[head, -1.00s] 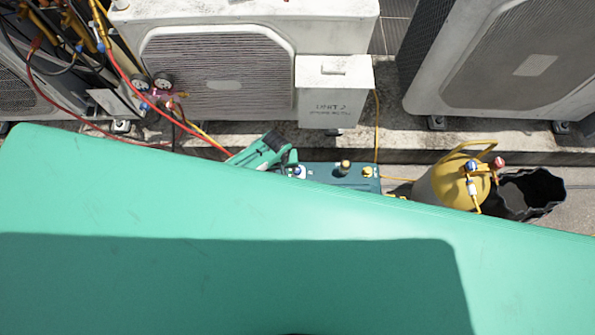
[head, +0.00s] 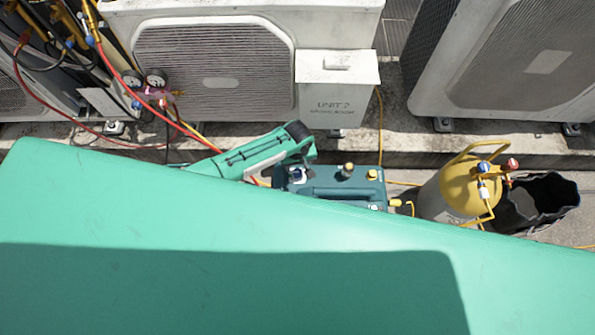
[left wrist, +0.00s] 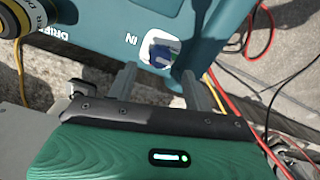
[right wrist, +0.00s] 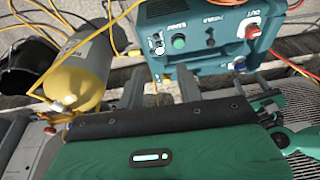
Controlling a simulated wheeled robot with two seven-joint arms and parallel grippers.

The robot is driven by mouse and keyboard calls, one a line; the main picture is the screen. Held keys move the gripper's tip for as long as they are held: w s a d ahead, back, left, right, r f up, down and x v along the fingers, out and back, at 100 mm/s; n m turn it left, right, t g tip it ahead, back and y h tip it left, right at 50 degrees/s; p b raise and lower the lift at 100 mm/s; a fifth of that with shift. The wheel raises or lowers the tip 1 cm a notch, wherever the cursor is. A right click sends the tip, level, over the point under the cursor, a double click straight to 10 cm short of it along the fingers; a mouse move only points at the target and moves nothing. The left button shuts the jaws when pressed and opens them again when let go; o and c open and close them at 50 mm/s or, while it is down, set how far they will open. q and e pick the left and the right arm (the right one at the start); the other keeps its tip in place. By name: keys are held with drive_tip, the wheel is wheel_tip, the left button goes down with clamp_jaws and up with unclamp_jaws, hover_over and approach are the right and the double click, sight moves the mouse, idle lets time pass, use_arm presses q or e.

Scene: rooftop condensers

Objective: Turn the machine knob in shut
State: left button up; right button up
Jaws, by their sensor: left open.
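The teal machine (head: 335,190) stands on the ground, partly hidden by my own green body in the head view. In the left wrist view its face (left wrist: 105,28) shows a blue knob (left wrist: 162,53) in a pale recess, beside the word IN. My left gripper (left wrist: 158,76) is open, its fingers below and either side of the knob, with a gap to it; contact cannot be told. In the head view the left gripper (head: 304,160) is over the machine's left end. My right gripper (right wrist: 161,82) is open and empty, facing the machine's panel (right wrist: 200,50) with a red OUT knob (right wrist: 252,31).
A yellow-topped cylinder (head: 455,196) and a black bucket (head: 540,200) stand right of the machine. Condenser units (head: 215,70) line the back on a concrete ledge. Red and yellow hoses run from a gauge set (head: 145,85) at left, near my left arm.

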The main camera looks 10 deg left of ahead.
sight(298, 172)
use_arm(q)
wheel_tip(298, 172, down, 4)
drive_tip(key=shift+f+b, duration=0.1)
drive_tip(key=shift+b, duration=0.4)
drive_tip(key=shift+f, duration=0.3)
use_arm(e)
drive_tip(key=shift+w+v, duration=0.15)
drive_tip(key=shift+v, duration=0.75)
drive_tip(key=shift+w+v, duration=0.15)
drive_tip(key=shift+v, duration=0.75)
use_arm(q)
drive_tip(key=c, duration=1)
